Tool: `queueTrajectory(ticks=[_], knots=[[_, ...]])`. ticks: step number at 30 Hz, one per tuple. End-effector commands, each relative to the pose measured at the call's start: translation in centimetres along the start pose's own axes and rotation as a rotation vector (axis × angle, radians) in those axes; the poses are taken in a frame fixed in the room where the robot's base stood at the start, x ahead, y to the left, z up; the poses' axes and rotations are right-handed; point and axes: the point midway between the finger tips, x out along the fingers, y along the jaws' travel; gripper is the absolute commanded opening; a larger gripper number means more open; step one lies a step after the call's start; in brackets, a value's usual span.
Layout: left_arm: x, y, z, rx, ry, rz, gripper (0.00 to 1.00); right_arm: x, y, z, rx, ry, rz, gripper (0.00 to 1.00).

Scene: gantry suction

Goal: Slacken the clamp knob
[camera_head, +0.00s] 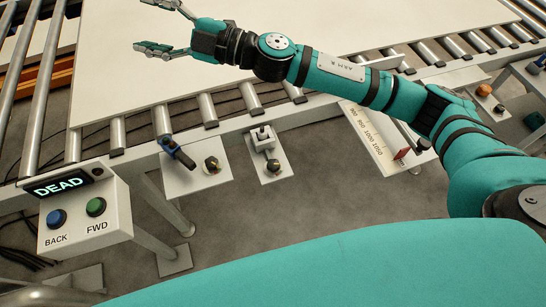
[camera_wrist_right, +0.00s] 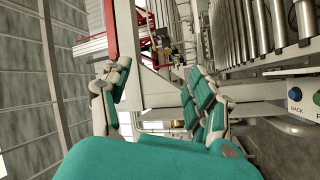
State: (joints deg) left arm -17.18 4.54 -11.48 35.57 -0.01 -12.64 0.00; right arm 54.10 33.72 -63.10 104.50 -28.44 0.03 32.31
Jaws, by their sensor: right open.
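My right gripper (camera_head: 148,25) is open and empty above the large white panel (camera_head: 235,55). Its two fingers stand wide apart in the right wrist view (camera_wrist_right: 158,95). Several controls sit along the conveyor's near side, and I cannot tell for sure which is the clamp knob. A dark round knob (camera_head: 424,144) is beside the scale plate (camera_head: 375,145) with a red pointer. The gripper is apart from all of these. My left gripper is not in view.
A control box (camera_head: 85,212) reads DEAD and has a blue BACK button (camera_head: 57,218) and a green FWD button (camera_head: 96,207). A switch plate (camera_head: 267,153) sits right of the lever. An orange knob (camera_head: 483,90) is at the far right. Rollers (camera_head: 207,110) run under the panel.

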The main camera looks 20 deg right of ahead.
Motion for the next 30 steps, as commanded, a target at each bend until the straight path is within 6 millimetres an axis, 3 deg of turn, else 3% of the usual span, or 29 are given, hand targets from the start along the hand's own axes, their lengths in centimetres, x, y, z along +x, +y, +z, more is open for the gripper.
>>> queueTrajectory(ticks=[2, 5, 9, 12, 15, 18, 21, 26, 30], knots=[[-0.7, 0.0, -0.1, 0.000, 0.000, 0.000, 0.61, -0.3, 2.0, 3.6, 0.194, -0.174, 0.093, 0.61], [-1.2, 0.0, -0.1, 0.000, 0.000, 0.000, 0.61, -1.9, 2.3, 8.6, 0.434, -0.416, 0.175, 0.61], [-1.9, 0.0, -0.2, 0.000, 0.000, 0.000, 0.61, -6.1, -0.8, 14.3, 0.745, -0.785, 0.214, 0.61], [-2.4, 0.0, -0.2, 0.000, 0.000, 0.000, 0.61, -10.1, -4.8, 16.3, 0.939, -1.068, 0.184, 0.61], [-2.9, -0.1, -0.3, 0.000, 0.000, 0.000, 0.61, -14.6, -9.1, 16.1, 1.092, -1.352, 0.102, 0.61], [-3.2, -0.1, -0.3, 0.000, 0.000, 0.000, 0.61, -18.8, -12.5, 14.2, 1.189, -1.599, -0.011, 0.61], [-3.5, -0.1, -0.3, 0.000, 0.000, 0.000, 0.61, -21.9, -14.4, 12.0, 1.238, -1.782, -0.123, 0.61], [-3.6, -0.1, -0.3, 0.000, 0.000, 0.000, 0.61, -24.6, -15.5, 9.8, 1.256, -1.927, -0.233, 0.61], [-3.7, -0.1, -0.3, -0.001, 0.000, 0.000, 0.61, -25.1, -16.3, 9.8, 1.258, -1.951, -0.250, 0.61]])
